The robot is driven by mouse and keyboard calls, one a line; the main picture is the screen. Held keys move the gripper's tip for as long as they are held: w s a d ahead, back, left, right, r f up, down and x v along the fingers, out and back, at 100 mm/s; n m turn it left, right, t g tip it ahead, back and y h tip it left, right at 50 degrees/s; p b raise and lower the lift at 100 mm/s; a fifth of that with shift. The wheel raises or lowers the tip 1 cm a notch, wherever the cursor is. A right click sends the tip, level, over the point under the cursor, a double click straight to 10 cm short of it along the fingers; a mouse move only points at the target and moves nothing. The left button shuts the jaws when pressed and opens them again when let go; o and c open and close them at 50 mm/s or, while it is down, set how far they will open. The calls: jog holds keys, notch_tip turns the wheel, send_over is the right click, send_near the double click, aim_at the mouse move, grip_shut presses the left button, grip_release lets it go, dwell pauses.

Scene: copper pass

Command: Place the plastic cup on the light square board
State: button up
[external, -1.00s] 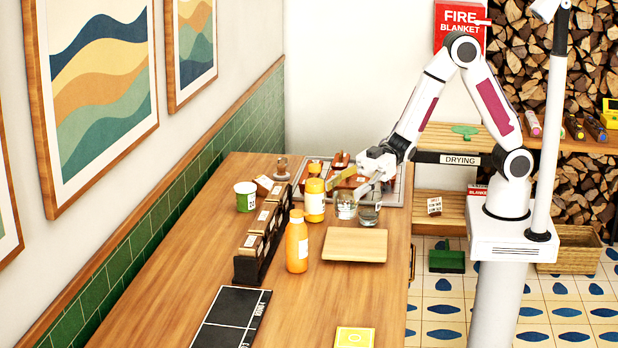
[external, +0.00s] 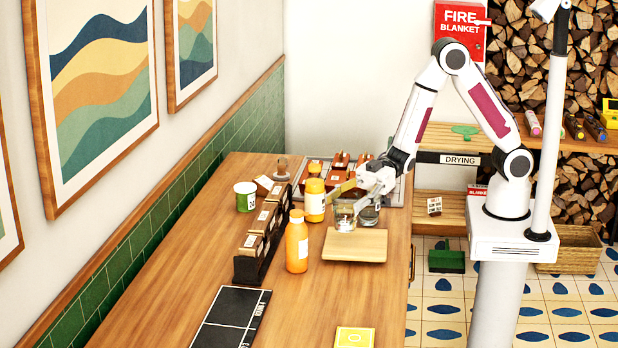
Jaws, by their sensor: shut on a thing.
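The light square board (external: 354,248) lies on the wooden table in the external view, towards its right edge. My gripper (external: 347,198) is shut on a clear cup (external: 344,217), which looks like the plastic cup. The cup is upright, and its base shows against the far edge of the board. I cannot tell whether it touches the board or hangs just above it. A second clear cup (external: 369,215) stands close behind and to the right, partly hidden by my gripper.
An orange bottle (external: 297,243) and a yellow bottle (external: 315,200) stand left of the board. A dark rack (external: 262,247) of small boxes is further left. A dark divided mat (external: 231,318) and a yellow card (external: 354,337) lie nearer. Bare table lies in front of the board.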

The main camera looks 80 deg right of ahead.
aim_at(338, 217)
jog(key=shift+f, duration=1.55)
jog(key=shift+f, duration=0.15)
jog(key=o, duration=1.2)
jog(key=v, duration=1.2)
